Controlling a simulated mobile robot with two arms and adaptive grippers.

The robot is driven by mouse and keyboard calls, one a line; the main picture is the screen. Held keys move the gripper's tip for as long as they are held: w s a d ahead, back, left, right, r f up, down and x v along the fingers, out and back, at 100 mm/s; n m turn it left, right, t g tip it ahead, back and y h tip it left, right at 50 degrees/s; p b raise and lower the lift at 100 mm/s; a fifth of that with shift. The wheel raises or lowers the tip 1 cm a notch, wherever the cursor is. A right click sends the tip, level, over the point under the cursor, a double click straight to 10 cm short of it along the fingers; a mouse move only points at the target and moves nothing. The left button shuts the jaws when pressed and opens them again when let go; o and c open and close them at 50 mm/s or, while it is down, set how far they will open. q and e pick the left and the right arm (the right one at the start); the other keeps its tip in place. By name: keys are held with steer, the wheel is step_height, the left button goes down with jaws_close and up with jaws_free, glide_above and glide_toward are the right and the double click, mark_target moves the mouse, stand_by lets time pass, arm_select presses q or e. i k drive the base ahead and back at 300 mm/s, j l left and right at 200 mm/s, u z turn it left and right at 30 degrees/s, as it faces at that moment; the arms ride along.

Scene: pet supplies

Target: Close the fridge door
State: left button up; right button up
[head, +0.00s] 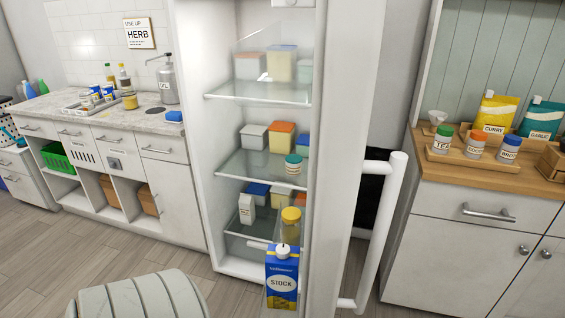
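The white fridge (193,112) stands open in the middle of the head view, its shelves showing. Its door (343,130) is swung out towards me on the right and is seen nearly edge-on. A long white bar handle (386,225) is on the door's outer side, facing right. A blue stock carton (282,283) and a yellow-lidded jar (290,228) sit at the door's inner side. The door's bottom edge is cut off by the frame. Neither of my grippers is in view.
Boxes and tubs stand on the glass shelves (262,92). A counter (55,108) is on the left, and a cabinet with a wooden top (440,179) is right of the door. A pale slatted rounded object (140,298) is at bottom left. Wood floor (50,250) shows at left.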

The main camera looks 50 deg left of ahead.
mark_target(345, 52)
steer(key=i+l+u, duration=0.15)
steer(key=u, duration=0.3)
steer(key=i+l+u, duration=0.15)
steer(key=u, duration=0.35)
steer(key=i+l+u, duration=0.1)
steer(key=l+u, duration=0.15)
steer(key=u, duration=0.2)
steer(key=l+u, duration=0.25)
steer(key=u, duration=0.2)
